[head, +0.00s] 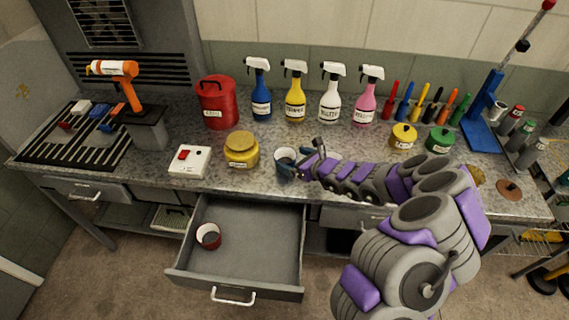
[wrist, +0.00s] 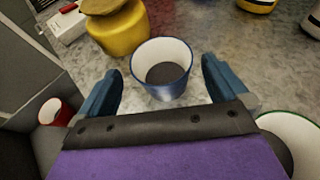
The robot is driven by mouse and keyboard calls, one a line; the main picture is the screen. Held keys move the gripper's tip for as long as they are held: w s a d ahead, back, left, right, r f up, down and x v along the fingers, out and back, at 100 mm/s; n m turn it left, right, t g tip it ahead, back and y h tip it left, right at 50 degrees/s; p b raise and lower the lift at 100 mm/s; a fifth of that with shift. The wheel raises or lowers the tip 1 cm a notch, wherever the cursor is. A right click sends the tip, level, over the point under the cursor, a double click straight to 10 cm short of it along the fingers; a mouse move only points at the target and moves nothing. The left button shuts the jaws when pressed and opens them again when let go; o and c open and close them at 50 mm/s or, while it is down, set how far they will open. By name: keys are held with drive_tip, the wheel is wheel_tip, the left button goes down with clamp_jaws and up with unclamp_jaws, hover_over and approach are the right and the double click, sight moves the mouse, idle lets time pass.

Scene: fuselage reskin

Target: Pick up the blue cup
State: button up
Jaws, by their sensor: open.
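The yellow jar (head: 241,151) stands left of the cup. A drawer (head: 250,255) below is open, with a red cup (head: 208,237) inside. Spray bottles (head: 295,95) stand behind.

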sight(279, 153)
drive_tip(key=b+x, duration=0.1)
drive_tip(key=x, duration=0.3)
drive_tip(key=shift+w+f, duration=0.2)
drive_tip(key=shift+f, duration=0.05)
drive_tip(key=shift+w+a, duration=0.2)
drive_tip(key=shift+a, duration=0.2)
drive_tip(key=shift+d, duration=0.1)
drive_tip(key=c, duration=0.9)
drive_tip(key=shift+o, duration=0.2)
